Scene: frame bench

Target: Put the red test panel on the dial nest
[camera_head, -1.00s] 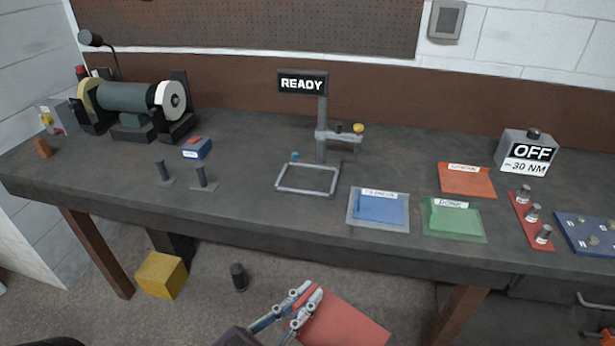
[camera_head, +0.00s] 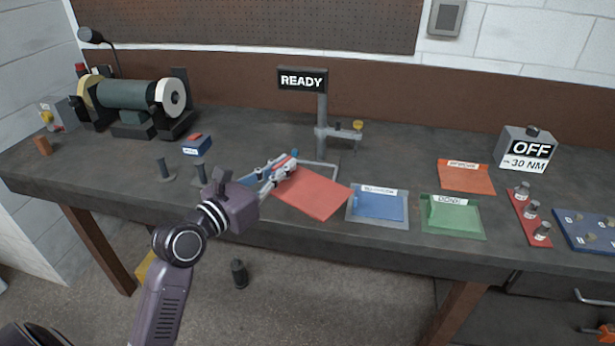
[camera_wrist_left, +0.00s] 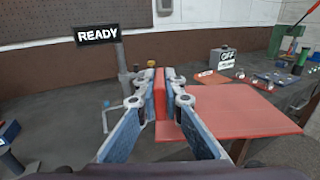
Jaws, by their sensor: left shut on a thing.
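My left gripper (camera_head: 280,172) is shut on the red test panel (camera_head: 312,192) at its left edge. In the left wrist view the two fingers (camera_wrist_left: 160,95) pinch an upright red edge strip, and the flat red panel (camera_wrist_left: 240,112) spreads out to the right. The panel is over the front of the dial nest (camera_head: 322,165), a grey square frame below the READY sign, and hides much of it. I cannot tell whether the panel touches the frame. The frame's left corner shows in the left wrist view (camera_wrist_left: 106,118). My right gripper is not in view.
A post with the READY sign (camera_head: 302,80) and a side arm with a yellow knob (camera_head: 358,125) stands behind the nest. A blue tray (camera_head: 378,218) and a green tray (camera_head: 453,225) lie to the right.

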